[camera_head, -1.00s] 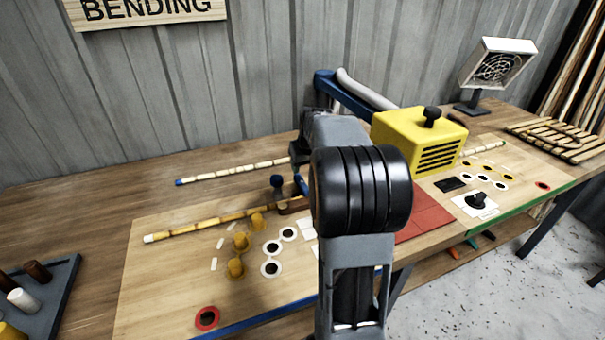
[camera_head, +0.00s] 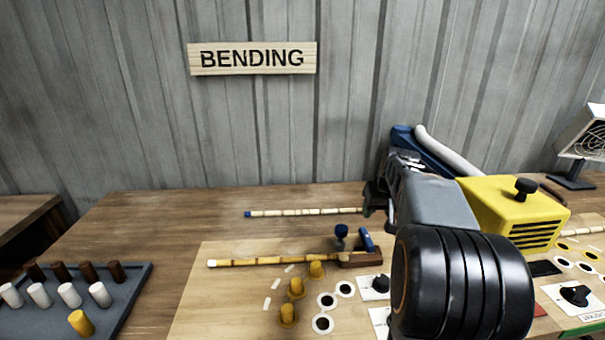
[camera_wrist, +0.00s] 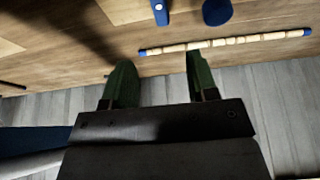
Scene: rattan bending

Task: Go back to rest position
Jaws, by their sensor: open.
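My gripper (camera_head: 376,198) shows at the end of my arm in the head view, over the back of the bench near the right end of a pale rattan pole with a blue tip (camera_head: 300,212). In the wrist view my gripper's two green fingers (camera_wrist: 160,85) stand apart with nothing between them. The pale rattan pole (camera_wrist: 225,43) lies on the bench beyond the fingertips, blue at both ends. Part of the gripper is hidden by my arm in the head view.
A yellow rattan pole (camera_head: 280,261) lies on the work board by several yellow pegs (camera_head: 297,288). A grey tray (camera_head: 125,305) of pegs is at left. A yellow machine (camera_head: 510,212) and a heater-like unit (camera_head: 580,140) stand at right. The back wall bears a BENDING sign (camera_head: 252,58).

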